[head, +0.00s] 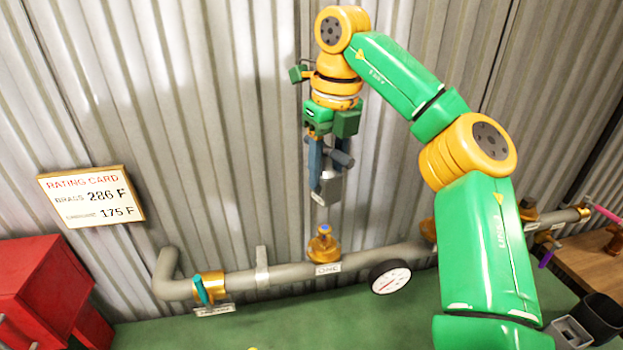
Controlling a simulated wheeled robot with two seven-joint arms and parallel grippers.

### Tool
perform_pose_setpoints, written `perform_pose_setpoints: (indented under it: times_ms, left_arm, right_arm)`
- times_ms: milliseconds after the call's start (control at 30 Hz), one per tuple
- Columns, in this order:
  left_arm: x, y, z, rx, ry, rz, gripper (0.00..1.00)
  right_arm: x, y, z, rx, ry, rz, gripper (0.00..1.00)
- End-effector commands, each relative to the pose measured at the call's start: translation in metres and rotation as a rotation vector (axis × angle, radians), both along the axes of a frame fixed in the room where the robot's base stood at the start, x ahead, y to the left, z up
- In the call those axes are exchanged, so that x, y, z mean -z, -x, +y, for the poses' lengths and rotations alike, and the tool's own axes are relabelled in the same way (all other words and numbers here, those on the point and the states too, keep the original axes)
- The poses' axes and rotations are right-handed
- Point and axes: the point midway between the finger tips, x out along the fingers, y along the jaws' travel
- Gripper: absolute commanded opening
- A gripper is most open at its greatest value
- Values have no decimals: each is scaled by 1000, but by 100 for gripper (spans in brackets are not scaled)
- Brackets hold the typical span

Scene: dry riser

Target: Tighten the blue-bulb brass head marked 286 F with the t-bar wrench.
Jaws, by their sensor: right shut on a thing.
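My right gripper (325,160) points down in front of the corrugated wall, shut on the grey t-bar wrench (328,188). The wrench hangs with its lower end above a brass head (323,247) on the pipe. That head has a small blue bulb (325,228) on top and a white tag (328,268) below, too small to read surely. A gap shows between wrench and bulb. The rating card (91,197) on the wall lists brass 286 F and another head 175 F. My left gripper is out of view.
The grey pipe (268,280) runs along the wall, with a teal-handled brass valve (207,288) at left and a round gauge (390,277) at right. A red cabinet (40,285) stands at left. Dark bins (600,318) and a wooden table (590,258) are at right.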

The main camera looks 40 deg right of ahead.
Motion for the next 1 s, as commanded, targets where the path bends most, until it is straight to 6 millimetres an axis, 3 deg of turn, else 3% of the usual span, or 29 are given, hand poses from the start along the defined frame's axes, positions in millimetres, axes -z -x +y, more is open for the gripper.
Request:
perform_pose_setpoints:
  times_ms: [267, 700, 1000]
  left_arm:
    - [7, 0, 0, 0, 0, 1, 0]
    - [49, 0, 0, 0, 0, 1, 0]
    - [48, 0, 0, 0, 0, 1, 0]
  right_arm:
    - [7, 0, 1, 0, -3, -4, 0]
    - [56, 0, 1, -1, -2, -4, 0]
    - [56, 0, 1, -1, -2, -5, 0]
